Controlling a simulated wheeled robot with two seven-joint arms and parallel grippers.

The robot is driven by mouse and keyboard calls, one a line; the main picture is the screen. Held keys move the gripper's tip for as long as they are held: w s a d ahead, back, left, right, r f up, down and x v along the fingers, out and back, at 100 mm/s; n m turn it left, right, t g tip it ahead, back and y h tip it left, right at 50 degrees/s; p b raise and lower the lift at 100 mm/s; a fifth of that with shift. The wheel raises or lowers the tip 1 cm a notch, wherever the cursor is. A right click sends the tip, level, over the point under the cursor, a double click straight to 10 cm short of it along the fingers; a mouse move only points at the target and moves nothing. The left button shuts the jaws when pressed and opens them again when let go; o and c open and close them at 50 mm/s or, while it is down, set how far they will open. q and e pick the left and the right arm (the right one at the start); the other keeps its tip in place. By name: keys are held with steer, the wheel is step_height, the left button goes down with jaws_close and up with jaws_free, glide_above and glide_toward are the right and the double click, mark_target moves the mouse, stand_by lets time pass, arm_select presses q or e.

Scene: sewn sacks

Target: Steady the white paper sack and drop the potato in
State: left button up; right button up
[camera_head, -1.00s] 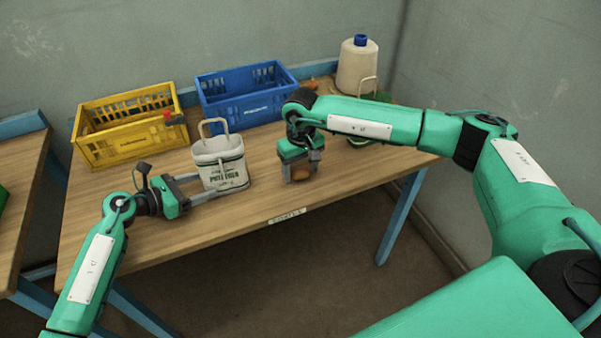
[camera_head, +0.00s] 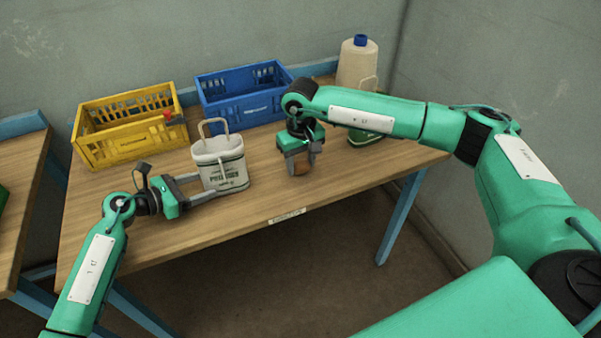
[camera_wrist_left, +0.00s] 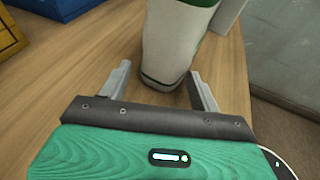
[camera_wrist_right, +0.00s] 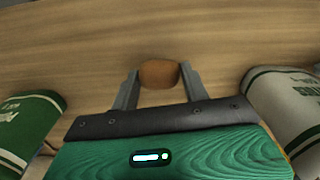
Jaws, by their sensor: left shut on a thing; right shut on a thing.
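The white paper sack (camera_head: 222,166) with a green print and a handle stands upright near the middle of the table. My left gripper (camera_head: 200,187) is shut on the sack, with one finger on each side; the sack (camera_wrist_left: 172,45) also shows between those fingers in the left wrist view. The brown potato (camera_head: 301,163) is in my right gripper (camera_head: 300,168), to the right of the sack and above the table. In the right wrist view the potato (camera_wrist_right: 159,73) sits between the two fingertips, and the white sack (camera_wrist_right: 288,105) stands at the right. The sack's inside is hidden.
A yellow crate (camera_head: 128,147) and a blue crate (camera_head: 240,111) stand at the back. The front table strip is clear.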

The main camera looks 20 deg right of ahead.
steer(key=shift+r, duration=3.9)
steer(key=shift+m, duration=0.6)
steer(key=w+a+r, duration=0.1)
steer(key=a+r, duration=0.1)
steer(key=a, duration=0.1)
steer(key=w+a+r, duration=0.1)
steer(key=a+r, duration=0.2)
steer(key=a, duration=0.1)
steer(key=w+a+r, duration=0.2)
steer(key=a, duration=0.1)
steer(key=shift+w+a+r, duration=0.1)
steer(key=shift+a+r, duration=0.05)
steer(key=shift+a, duration=0.05)
steer(key=m, duration=0.1)
glide_toward(214, 137)
steer(key=s+r, duration=0.3)
steer(key=shift+f, duration=2.95)
steer(key=shift+f, duration=0.25)
steer(key=shift+f, duration=2.05)
